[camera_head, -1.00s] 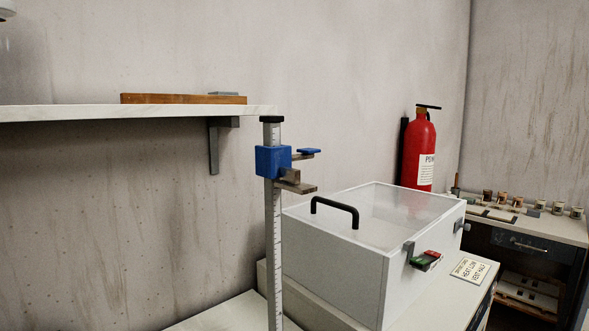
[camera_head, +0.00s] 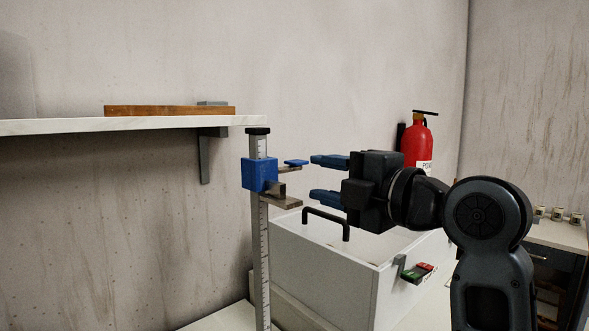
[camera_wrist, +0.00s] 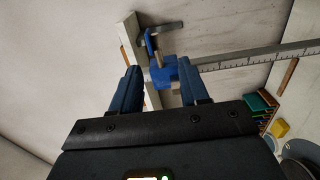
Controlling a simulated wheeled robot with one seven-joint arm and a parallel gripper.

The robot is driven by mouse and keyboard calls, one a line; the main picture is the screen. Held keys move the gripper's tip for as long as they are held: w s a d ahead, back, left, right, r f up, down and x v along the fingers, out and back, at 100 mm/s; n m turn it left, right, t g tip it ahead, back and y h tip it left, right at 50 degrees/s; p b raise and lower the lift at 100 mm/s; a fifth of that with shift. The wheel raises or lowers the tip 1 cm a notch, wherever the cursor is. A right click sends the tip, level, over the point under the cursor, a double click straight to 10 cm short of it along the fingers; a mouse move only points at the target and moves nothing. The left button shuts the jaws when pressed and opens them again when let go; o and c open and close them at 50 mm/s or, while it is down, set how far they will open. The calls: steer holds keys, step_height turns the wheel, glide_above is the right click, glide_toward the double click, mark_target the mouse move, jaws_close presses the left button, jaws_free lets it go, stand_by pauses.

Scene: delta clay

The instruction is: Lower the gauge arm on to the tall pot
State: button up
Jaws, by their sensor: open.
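The gauge is an upright ruled post (camera_head: 262,250) with a blue slider (camera_head: 260,174) near its top. The slider carries the gauge arm (camera_head: 282,201), a brown-grey bar pointing right, and a small blue tab (camera_head: 296,163) above it. My gripper (camera_head: 328,179) is open, its blue fingers one above the other, just right of the tab and arm and pointing at them. In the wrist view the blue slider (camera_wrist: 172,72) shows between the open fingers (camera_wrist: 160,88), beyond the tips; contact cannot be told. The tall pot is not identifiable in any view.
A white box with a black handle (camera_head: 326,218) stands below my gripper. A shelf (camera_head: 150,125) with a wooden bar (camera_head: 165,111) is at left. A red extinguisher (camera_head: 417,142) is on the wall behind. Free wall space lies left of the post.

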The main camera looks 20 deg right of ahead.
mark_target(292, 168)
steer(key=shift+r+p+x, duration=0.15)
steer(key=shift+p+x, duration=0.3)
steer(key=shift+x, duration=1.5)
steer(key=shift+r+p+x, duration=0.1)
steer(key=shift+p+x, duration=0.35)
steer(key=shift+x, duration=1.5)
jaws_close()
